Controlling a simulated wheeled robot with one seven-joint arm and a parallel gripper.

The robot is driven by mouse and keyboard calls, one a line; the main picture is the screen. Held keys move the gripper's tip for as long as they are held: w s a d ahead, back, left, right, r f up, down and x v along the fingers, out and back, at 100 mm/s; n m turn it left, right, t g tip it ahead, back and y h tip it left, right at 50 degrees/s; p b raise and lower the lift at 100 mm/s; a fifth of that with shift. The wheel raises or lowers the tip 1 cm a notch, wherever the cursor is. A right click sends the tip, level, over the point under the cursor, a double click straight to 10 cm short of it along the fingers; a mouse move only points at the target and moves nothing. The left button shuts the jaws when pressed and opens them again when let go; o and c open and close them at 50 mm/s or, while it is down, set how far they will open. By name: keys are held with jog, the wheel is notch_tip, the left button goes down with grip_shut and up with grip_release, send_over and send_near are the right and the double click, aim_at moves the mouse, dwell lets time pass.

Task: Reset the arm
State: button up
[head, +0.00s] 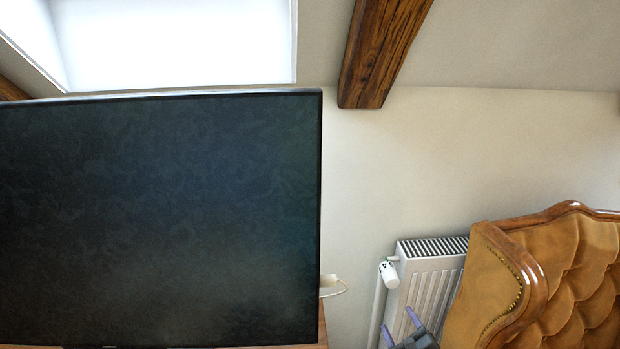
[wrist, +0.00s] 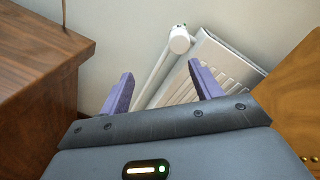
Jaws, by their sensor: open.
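My gripper (head: 407,326) shows at the bottom edge of the head view, in front of the radiator and left of the armchair. In the wrist view its two purple fingers (wrist: 162,92) stand wide apart with nothing between them. The gripper is open and empty. Most of my arm is out of the head view.
A large dark screen (head: 160,220) fills the left of the head view. A white radiator (head: 430,280) stands against the wall, beside a brown tufted armchair (head: 560,270). A wooden cabinet (wrist: 35,70) is close on the left in the wrist view. A beam (head: 380,50) slopes overhead.

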jog(key=s+a+f+n+g+y, duration=0.4)
jog(key=a+f+n+g, duration=0.3)
jog(key=a+n, duration=0.4)
jog(key=s+d+r+n+g+h, duration=0.1)
jog(key=s+r+n+g+h, duration=0.2)
jog(key=s+n+g, duration=0.45)
jog(key=s+a+r+n+h, duration=0.1)
jog(key=s+r+n, duration=0.25)
jog(key=r, duration=0.45)
jog(key=s+a+r+n+h, duration=0.1)
jog(key=s+r+n, duration=0.2)
jog(key=r+n, duration=0.35)
notch_tip(320, 180, up, 24)
jog(key=m+p, duration=0.1)
jog(key=p, duration=2.2)
jog(key=shift+f, duration=0.2)
jog(key=shift+m, duration=0.25)
